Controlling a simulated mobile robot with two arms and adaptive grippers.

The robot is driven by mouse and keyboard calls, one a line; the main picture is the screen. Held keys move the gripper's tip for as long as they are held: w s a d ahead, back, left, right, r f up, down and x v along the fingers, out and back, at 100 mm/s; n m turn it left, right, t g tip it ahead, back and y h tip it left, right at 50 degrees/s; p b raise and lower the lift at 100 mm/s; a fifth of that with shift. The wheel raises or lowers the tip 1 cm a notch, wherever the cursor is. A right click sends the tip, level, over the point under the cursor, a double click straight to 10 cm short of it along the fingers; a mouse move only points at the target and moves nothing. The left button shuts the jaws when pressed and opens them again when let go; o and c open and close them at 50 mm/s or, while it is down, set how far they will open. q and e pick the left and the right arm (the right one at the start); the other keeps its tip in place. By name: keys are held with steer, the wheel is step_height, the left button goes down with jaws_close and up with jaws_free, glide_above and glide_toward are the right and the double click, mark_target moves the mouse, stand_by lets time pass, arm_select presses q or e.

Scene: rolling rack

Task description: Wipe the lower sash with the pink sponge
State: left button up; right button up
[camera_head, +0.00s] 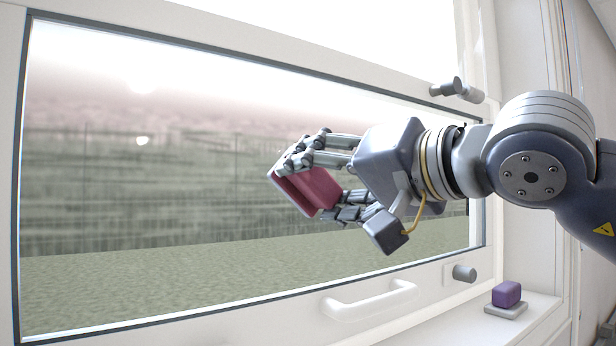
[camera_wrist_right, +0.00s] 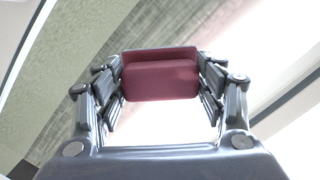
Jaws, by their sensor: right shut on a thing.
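My right gripper (camera_head: 322,178) is shut on the pink sponge (camera_head: 312,190) in front of the middle of the lower sash's glass (camera_head: 150,200). The sponge is a dark pink block. In the right wrist view the sponge (camera_wrist_right: 160,80) sits between the fingers of the right gripper (camera_wrist_right: 160,85). The sponge is close to the glass; I cannot tell whether it touches it. The lower sash has a white frame with a dark seal around the pane. My left gripper is not in view.
A white handle (camera_head: 370,301) sticks out from the sash's bottom rail. A grey knob (camera_head: 464,273) is at the lower right and a grey latch (camera_head: 447,88) at the upper right. A purple block (camera_head: 506,294) rests on a small grey base on the sill (camera_head: 535,312).

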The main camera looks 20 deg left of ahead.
steer(key=shift+w+d+p, duration=0.35)
steer(key=shift+w+d, duration=0.15)
steer(key=shift+w, duration=0.15)
steer(key=shift+w+d+p, duration=0.35)
steer(key=shift+w+d, duration=0.35)
steer(key=shift+w, duration=0.25)
steer(key=shift+w+d+r+p, duration=0.1)
steer(key=shift+w+d+p, duration=0.7)
steer(key=shift+w, duration=0.25)
steer(key=shift+w+d+p, duration=0.7)
steer(key=shift+w+d, duration=0.2)
steer(key=shift+w, duration=0.15)
steer(key=shift+w+d, duration=0.3)
steer(key=shift+w, duration=0.1)
steer(key=shift+f, duration=0.2)
steer(key=shift+s+a+b, duration=1.1)
steer(key=shift+s+a, duration=0.05)
steer(key=shift+s, duration=0.3)
